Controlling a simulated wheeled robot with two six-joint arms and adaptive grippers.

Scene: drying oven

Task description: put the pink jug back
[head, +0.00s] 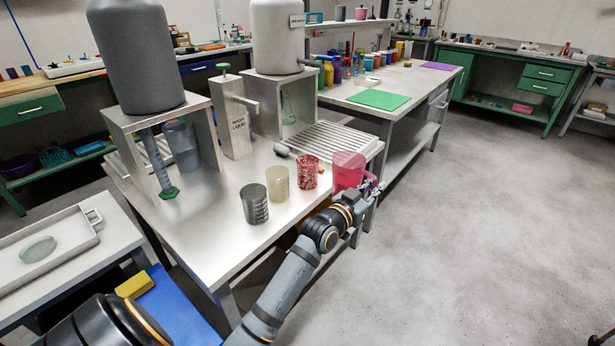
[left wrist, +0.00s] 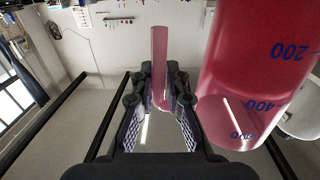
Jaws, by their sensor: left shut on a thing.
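The pink jug (head: 346,167) is a translucent pink vessel near the right front edge of the metal bench (head: 215,215) in the head view. In the left wrist view its body (left wrist: 258,70) fills the right side, with blue volume marks. Its handle (left wrist: 160,65) runs between my fingers. My left gripper (head: 370,188) is shut on the handle, at the jug's right side. The jug looks upright; I cannot tell whether its base touches the bench. My right gripper is not in view.
A grey beaker (head: 255,205), a cream beaker (head: 278,183) and a red speckled beaker (head: 308,171) stand in a row left of the jug. A ribbed drain rack (head: 325,139) lies behind. A wash liquid dispenser (head: 232,120) and large tanks stand further back. The floor at right is clear.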

